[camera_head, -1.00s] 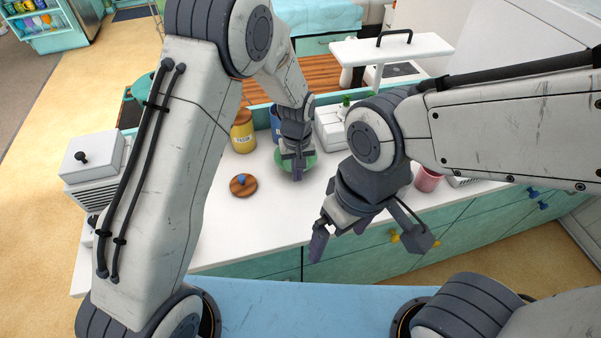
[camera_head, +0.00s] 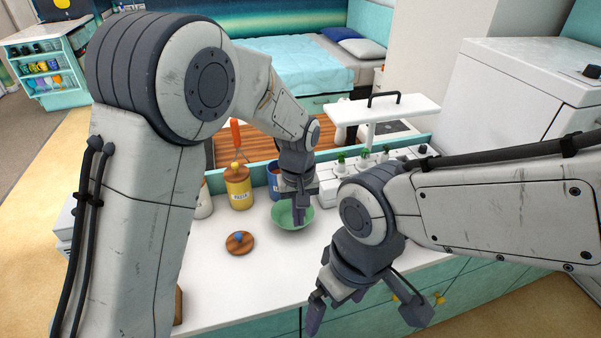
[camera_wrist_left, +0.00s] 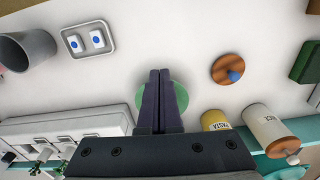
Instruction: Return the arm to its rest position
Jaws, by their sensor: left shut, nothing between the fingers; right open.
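My left gripper (camera_head: 300,215) is shut and empty, pointing down over the green bowl (camera_head: 281,220) on the white counter. In the left wrist view its fingers (camera_wrist_left: 161,75) lie together in front of the bowl (camera_wrist_left: 181,95), hiding part of it. My right gripper (camera_head: 365,314) is open and empty, low in front of the counter's front edge. Its two fingers are spread wide apart.
A wooden lid with a blue knob (camera_head: 240,243) lies left of the bowl. A yellow jar (camera_head: 238,188) and a blue canister (camera_head: 273,182) stand behind. The left wrist view shows a small tray (camera_wrist_left: 72,31) and a grey cup (camera_wrist_left: 30,50).

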